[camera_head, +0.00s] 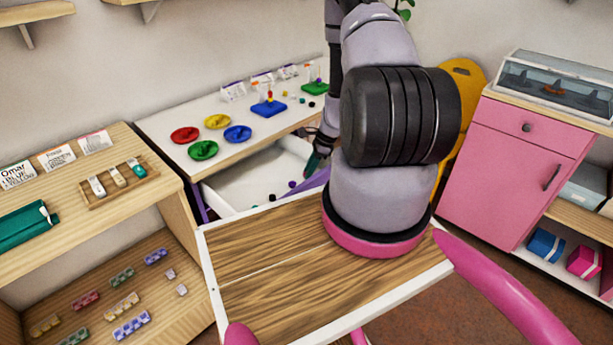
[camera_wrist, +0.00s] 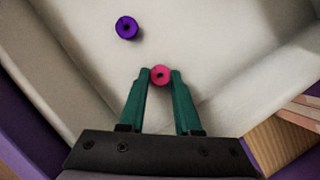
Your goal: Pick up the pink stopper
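The pink stopper (camera_wrist: 160,75) is a small round piece with a dark hole in its middle. In the wrist view it sits between the tips of my gripper's green fingers (camera_wrist: 161,73), very close to both or touching them. I cannot tell whether the fingers press on it, or whether it rests on the floor below. In the head view my gripper (camera_head: 318,158) reaches down into the open white drawer (camera_head: 240,190) under the table. The stopper cannot be made out there.
A purple bead (camera_wrist: 126,27) lies on the drawer floor, up and left of the fingers. The pale drawer walls stand around my gripper. The white table (camera_head: 165,140) above holds coloured dishes and a blue board (camera_head: 268,109). A wooden tray (camera_head: 270,270) lies in front.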

